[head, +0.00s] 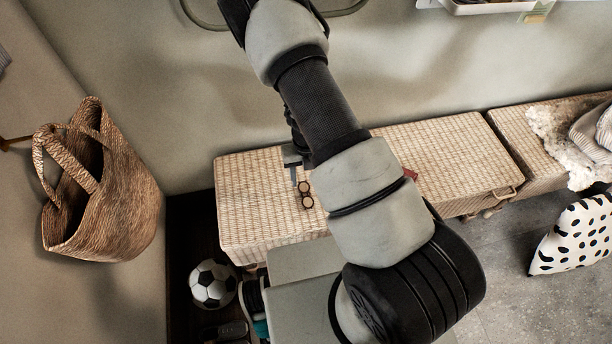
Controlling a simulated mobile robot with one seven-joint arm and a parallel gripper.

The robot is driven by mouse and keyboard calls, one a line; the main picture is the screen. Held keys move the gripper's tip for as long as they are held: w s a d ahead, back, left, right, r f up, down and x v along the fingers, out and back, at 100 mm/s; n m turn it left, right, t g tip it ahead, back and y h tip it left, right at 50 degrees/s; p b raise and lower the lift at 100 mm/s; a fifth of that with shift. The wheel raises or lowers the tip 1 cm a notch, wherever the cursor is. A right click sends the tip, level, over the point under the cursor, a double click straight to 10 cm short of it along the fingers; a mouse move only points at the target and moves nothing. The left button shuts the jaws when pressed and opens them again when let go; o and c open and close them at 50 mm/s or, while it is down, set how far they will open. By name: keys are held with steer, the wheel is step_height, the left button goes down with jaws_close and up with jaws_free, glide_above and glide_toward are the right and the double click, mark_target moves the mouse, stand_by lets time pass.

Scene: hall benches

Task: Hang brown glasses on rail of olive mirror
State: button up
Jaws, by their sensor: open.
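The brown glasses (306,194) lie on the pale woven bench (250,222), near its left end. My gripper (295,178) is open just above them in the picture, its fingers partly hidden by its own body and my arm. I cannot tell whether it touches the glasses. The lower edge of an olive frame, likely the olive mirror (208,27), shows on the wall at the top, partly behind my arm. Its rail cannot be made out.
A woven bag (120,205) hangs at the left. A football (213,284) lies below the bench. A small red thing (410,174) is mostly hidden behind my arm. A spotted cushion (577,236) is at the right.

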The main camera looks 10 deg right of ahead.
steer(key=b, duration=0.6)
glide_above(306, 196)
step_height(306, 196, down, 6)
steer(key=shift+r, duration=0.1)
steer(key=shift+f+b, duration=0.85)
steer(key=shift+f, duration=1)
steer(key=c, duration=1.2)
steer(key=shift+o, duration=0.2)
step_height(306, 196, up, 8)
steer(key=p, duration=0.7)
steer(key=shift+p, duration=0.3)
